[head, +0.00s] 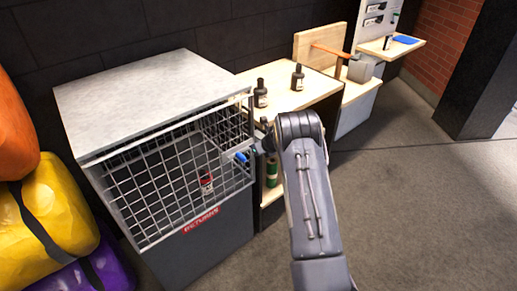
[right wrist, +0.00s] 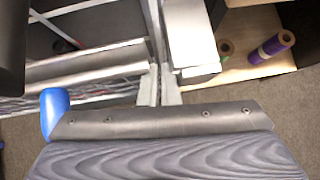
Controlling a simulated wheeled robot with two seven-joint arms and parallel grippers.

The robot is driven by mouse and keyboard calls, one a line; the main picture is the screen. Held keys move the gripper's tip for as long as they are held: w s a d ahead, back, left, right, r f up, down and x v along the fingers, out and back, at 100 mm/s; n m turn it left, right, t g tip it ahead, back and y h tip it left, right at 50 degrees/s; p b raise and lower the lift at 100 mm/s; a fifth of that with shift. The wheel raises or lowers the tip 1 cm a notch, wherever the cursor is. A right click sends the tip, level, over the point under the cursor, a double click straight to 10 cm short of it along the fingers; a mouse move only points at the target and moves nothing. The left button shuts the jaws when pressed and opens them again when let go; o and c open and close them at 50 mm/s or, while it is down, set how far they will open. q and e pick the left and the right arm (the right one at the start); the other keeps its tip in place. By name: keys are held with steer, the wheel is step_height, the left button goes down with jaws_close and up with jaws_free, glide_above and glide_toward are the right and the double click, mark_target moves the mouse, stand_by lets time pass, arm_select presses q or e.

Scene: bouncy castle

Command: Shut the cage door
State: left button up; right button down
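The cage (head: 140,88) is a grey cabinet with a pale flat top at the left of the head view. Its wire-grid door (head: 150,190) covers the front and looks roughly in line with it; I cannot tell whether a small gap is left. My right gripper (head: 243,156) is at the grid's right edge, by a blue piece, touching or very close. In the right wrist view, pale metal bars (right wrist: 95,65) and a blue piece (right wrist: 56,108) lie close to the gripper. My left gripper is not in view.
A bottle with a red label (head: 207,182) stands inside the cage. A wooden shelf unit (head: 285,95) with dark bottles stands right of it. Purple and yellow inflatables (head: 62,205) crowd the left. The floor (head: 430,210) on the right is clear.

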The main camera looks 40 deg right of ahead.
steer(key=s+r+m+t+h, duration=0.1)
steer(key=s+r+m+h, duration=0.1)
steer(key=s+r+m, duration=0.55)
steer(key=s+r+m+t+h, duration=0.15)
steer(key=r+m, duration=0.35)
steer(key=r, duration=0.6)
steer(key=s+a+r+m+g, duration=0.2)
steer(key=s+a+r+m, duration=0.25)
steer(key=s+m, duration=0.5)
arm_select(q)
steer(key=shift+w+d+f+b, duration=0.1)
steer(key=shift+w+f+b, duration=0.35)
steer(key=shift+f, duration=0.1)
arm_select(e)
steer(key=s+a+f+m+g+y, duration=0.1)
steer(key=s+a+m+g+y, duration=0.1)
steer(key=s+a+m, duration=0.5)
steer(key=s+a+f+m+g+y, duration=0.1)
steer(key=s+a+m+y, duration=0.4)
steer(key=s+a, duration=1.1)
steer(key=f+m, duration=0.1)
steer(key=m, duration=0.2)
steer(key=shift+s+a+g, duration=0.25)
steer(key=shift+s+g, duration=0.05)
steer(key=shift+g, duration=0.05)
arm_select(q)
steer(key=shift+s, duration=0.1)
arm_select(e)
steer(key=shift+y, duration=0.25)
